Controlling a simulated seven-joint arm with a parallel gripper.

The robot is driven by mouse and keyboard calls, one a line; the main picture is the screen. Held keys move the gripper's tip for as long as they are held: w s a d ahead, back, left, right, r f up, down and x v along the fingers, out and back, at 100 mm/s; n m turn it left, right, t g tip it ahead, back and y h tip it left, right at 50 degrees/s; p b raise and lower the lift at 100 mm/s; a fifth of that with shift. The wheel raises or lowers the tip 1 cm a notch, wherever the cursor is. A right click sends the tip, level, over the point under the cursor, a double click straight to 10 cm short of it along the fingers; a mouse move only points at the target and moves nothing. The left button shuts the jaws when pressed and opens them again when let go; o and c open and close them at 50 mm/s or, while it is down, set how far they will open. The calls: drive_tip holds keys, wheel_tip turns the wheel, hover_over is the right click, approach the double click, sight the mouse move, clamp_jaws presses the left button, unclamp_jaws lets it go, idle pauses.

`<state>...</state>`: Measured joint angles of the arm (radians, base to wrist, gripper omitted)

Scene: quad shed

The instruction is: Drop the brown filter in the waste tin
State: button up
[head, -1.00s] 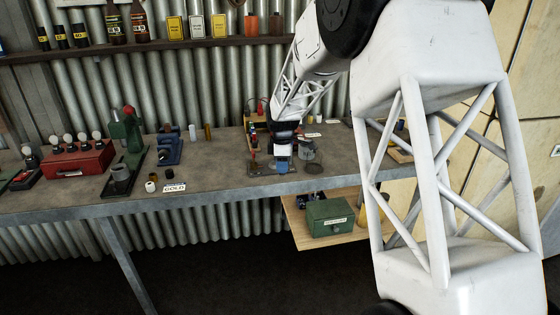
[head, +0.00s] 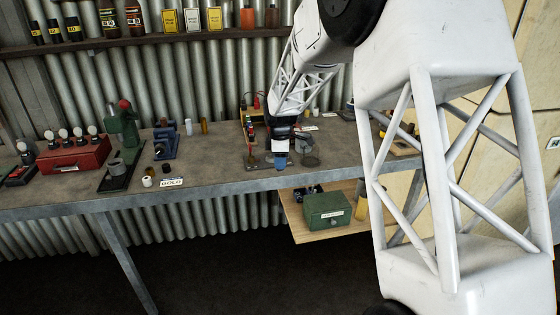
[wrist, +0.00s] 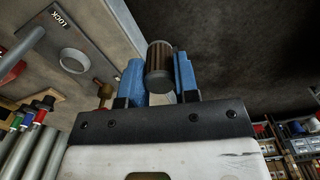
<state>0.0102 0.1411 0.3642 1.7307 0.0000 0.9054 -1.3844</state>
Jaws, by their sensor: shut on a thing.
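The brown filter (wrist: 159,68) is a small ribbed cylinder with a dark grey end cap. In the wrist view it sits between the blue fingers of my gripper (wrist: 158,84), which is shut on it. In the head view my gripper (head: 280,162) is at the bench's front edge, and the filter cannot be made out there. In the wrist view dark floor lies beyond and to the right of the filter. I cannot pick out the waste tin for certain in either view.
The workbench (head: 215,176) holds a red box (head: 72,153), a green press (head: 124,135) and small cylinders. A metal plate marked LOCK (wrist: 95,50) lies left of my fingers. A green drawer box (head: 327,208) stands on a low wooden shelf (head: 297,223) below.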

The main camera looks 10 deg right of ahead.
drive_tip(key=shift+r, duration=0.1)
drive_tip(key=shift+r, duration=0.35)
drive_tip(key=shift+w, duration=0.1)
idle(1.2)
drive_tip(key=shift+w+d+r, duration=0.25)
drive_tip(key=shift+w, duration=0.15)
drive_tip(key=w+d+r, duration=0.4)
drive_tip(key=w+d, duration=0.4)
drive_tip(key=w, duration=0.2)
drive_tip(key=w+d+r, duration=0.4)
drive_tip(key=w+d, duration=0.4)
drive_tip(key=w, duration=0.3)
drive_tip(key=shift+d, duration=0.25)
drive_tip(key=shift+f, duration=0.1)
